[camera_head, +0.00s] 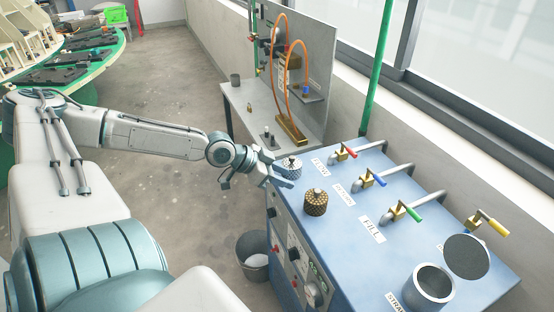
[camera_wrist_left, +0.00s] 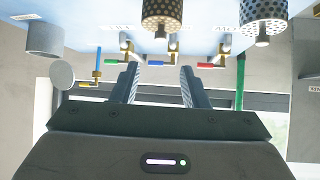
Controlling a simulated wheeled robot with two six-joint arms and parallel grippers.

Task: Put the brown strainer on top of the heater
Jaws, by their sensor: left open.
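The brown strainer (camera_head: 316,202), a dark brown perforated cylinder with a knob, stands on the blue machine top near its left edge. It also shows at the top of the left wrist view (camera_wrist_left: 161,14). A silver perforated strainer (camera_head: 289,167) stands behind it, partly hidden by my left gripper; it also shows in the left wrist view (camera_wrist_left: 263,14). My left gripper (camera_head: 280,177) is open and empty at the machine's left edge, close to the silver strainer and apart from the brown one. I cannot tell which part is the heater. My right gripper is out of view.
Taps with red, blue, green and yellow handles (camera_head: 399,211) line the machine's far side. An open metal cylinder (camera_head: 430,286) and round lid (camera_head: 466,256) are at the front right. A bin (camera_head: 252,250) stands on the floor. A grey bench (camera_head: 252,102) stands behind.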

